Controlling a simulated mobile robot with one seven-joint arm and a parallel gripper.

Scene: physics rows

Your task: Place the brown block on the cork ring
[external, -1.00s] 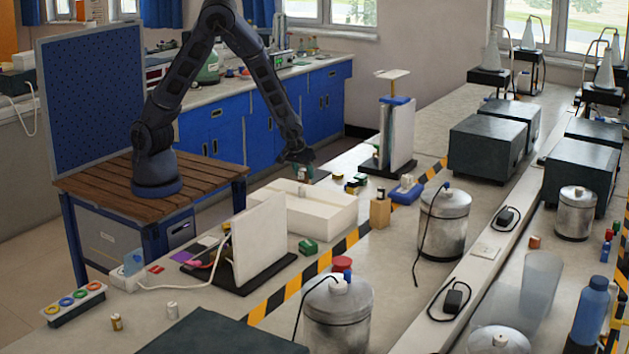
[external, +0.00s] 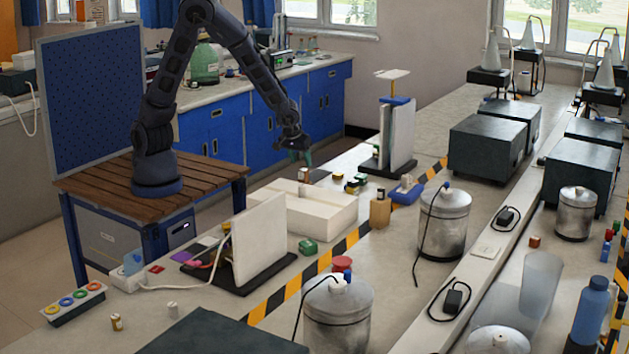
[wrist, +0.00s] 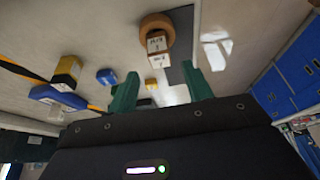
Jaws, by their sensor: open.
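The brown block (wrist: 157,44), with white labelled faces, shows in the wrist view ahead of my open fingers. It overlaps the near part of the round brown cork ring (wrist: 154,21); it looks set on it, but the contact is hidden. In the external view the block (external: 303,174) stands upright behind the white box, and I cannot make out the ring there. My gripper (external: 302,157) is above and slightly behind the block, apart from it. In the wrist view my gripper (wrist: 162,88) has its green fingers spread with nothing held between them.
A white foam box (external: 325,215) stands in front of the block. A dark mat (wrist: 181,45) lies beside the ring. Yellow (wrist: 67,72) and blue (wrist: 107,76) blocks lie to the left in the wrist view. A tall white panel stand (external: 397,135) rises to the right.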

